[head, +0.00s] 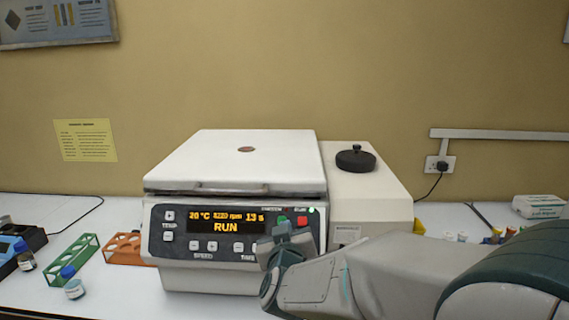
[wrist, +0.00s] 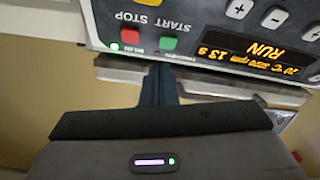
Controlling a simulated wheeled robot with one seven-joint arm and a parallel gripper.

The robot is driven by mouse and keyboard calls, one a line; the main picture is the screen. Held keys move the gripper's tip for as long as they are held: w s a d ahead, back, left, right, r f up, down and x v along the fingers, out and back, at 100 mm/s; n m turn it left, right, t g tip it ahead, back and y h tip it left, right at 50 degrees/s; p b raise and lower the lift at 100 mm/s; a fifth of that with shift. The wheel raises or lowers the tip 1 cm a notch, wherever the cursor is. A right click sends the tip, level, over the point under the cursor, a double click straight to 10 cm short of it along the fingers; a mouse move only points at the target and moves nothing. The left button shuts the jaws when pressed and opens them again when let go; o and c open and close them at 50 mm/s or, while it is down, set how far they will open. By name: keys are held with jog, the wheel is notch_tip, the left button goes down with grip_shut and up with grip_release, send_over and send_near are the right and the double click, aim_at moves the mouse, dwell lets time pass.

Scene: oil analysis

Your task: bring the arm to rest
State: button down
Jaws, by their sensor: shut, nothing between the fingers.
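My gripper (head: 284,238) is in front of the centrifuge's panel, near its right end, below the red and green buttons. In the wrist view my gripper (wrist: 160,72) is shut and empty, its fingertips close to the panel by the START button. I cannot tell whether they touch it. The white centrifuge (head: 236,160) has its lid down. Its display (head: 226,221) reads RUN, 20 °C, about 8220 rpm and 13 s. The display also shows in the wrist view (wrist: 250,50), upside down. My arm reaches in from the lower right and hides part of the machine's right side.
A black knobbed lid (head: 355,160) sits on the beige housing at right. Left on the white table are a green rack (head: 72,257), an orange rack (head: 125,248) and blue-capped bottles (head: 73,285). A white box (head: 540,206) and small vials stand at right.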

jog(key=s+d+f+m+g, duration=0.1)
jog(key=s+d+g, duration=0.3)
jog(key=s, duration=0.4)
jog(key=s+d+f+m+g, duration=0.1)
jog(key=s+d+f+g, duration=0.3)
jog(key=s+d, duration=0.2)
jog(key=s+d+f+m+g, duration=0.1)
jog(key=s+d+f+g, duration=0.2)
jog(key=s, duration=0.7)
jog(key=shift+s+d+g, duration=0.35)
jog(key=shift+d+g, duration=0.55)
jog(key=shift+g, duration=0.2)
